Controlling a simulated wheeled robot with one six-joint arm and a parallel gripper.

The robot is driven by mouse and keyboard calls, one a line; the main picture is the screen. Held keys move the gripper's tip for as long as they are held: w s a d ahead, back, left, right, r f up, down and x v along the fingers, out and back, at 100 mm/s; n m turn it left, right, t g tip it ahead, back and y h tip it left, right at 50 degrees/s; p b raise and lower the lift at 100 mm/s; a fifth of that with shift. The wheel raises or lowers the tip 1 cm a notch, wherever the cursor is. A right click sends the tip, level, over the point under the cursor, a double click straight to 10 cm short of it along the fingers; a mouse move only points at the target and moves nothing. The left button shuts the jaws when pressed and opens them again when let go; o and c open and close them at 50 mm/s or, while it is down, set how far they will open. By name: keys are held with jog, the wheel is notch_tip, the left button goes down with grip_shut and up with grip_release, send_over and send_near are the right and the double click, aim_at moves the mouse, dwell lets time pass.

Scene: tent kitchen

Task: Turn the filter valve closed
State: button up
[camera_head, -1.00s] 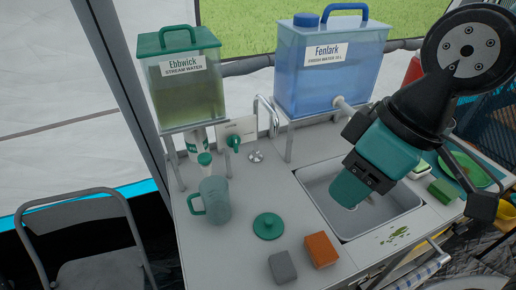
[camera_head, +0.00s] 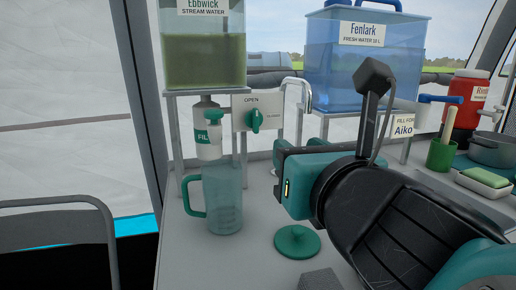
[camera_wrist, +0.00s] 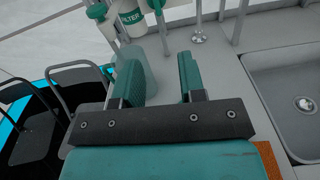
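The filter valve (camera_head: 256,120) is a green knob on a white panel (camera_head: 241,101) marked OPEN at the top and CLOSED at the right. Its handle stands upright, toward OPEN. The white and green filter (camera_head: 208,140) hangs left of it under the Ebbwick tank (camera_head: 204,58). A clear pitcher (camera_head: 222,190) with a green handle stands below the filter. My gripper (camera_head: 280,172) is below and right of the valve in the head view, apart from it. In the wrist view, its green pads (camera_wrist: 160,78) are spread with nothing between them; the filter (camera_wrist: 132,22) shows beyond.
A curved tap (camera_head: 306,95) stands right of the valve panel, near the blue Fenlark tank (camera_head: 362,60). A green lid (camera_head: 297,240) lies on the counter before the pitcher. The sink (camera_wrist: 290,90) is at the right in the wrist view. A chair (camera_head: 60,235) stands left.

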jog(key=p, duration=1.1)
send_near(257, 119)
jog(key=shift+n, duration=0.3)
jog(key=p+x, duration=0.7)
jog(key=p, duration=0.1)
jog(key=shift+w+r, duration=0.15)
jog(key=shift+w, duration=0.1)
jog(key=shift+w+a+f+p, duration=0.1)
jog(key=shift+w+a+p, duration=0.1)
jog(key=shift+w, duration=0.15)
jog(key=shift+w+a+f+p, duration=0.1)
jog(key=shift+w+f+p, duration=0.1)
jog(key=shift+w, duration=0.2)
grip_shut()
